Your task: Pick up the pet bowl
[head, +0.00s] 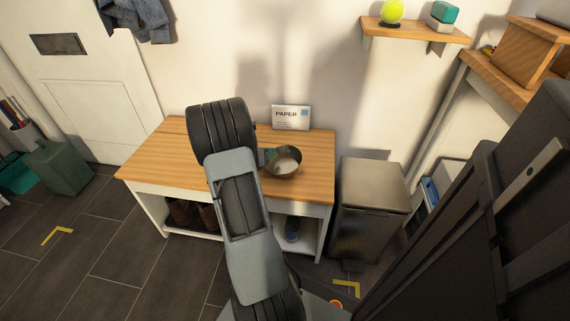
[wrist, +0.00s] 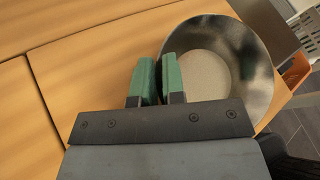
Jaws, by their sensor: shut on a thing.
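The pet bowl (head: 284,170) is a round metal bowl with a pale inside, at the right part of the wooden bench top (head: 316,150) in the head view. In the wrist view the bowl (wrist: 250,75) fills the upper right. My gripper (head: 263,156) reaches its left side. In the wrist view the green-padded fingers of my gripper (wrist: 159,78) are shut on the bowl's near left wall, one finger on each side of it. I cannot tell whether the bowl's base touches the bench. My arm hides part of the bench.
A white PAPER box (head: 290,117) stands at the bench's back edge. A metal bin (head: 372,195) stands right of the bench. A wall shelf (head: 415,31) holds a tennis ball (head: 391,11). The bench top left of my arm is clear.

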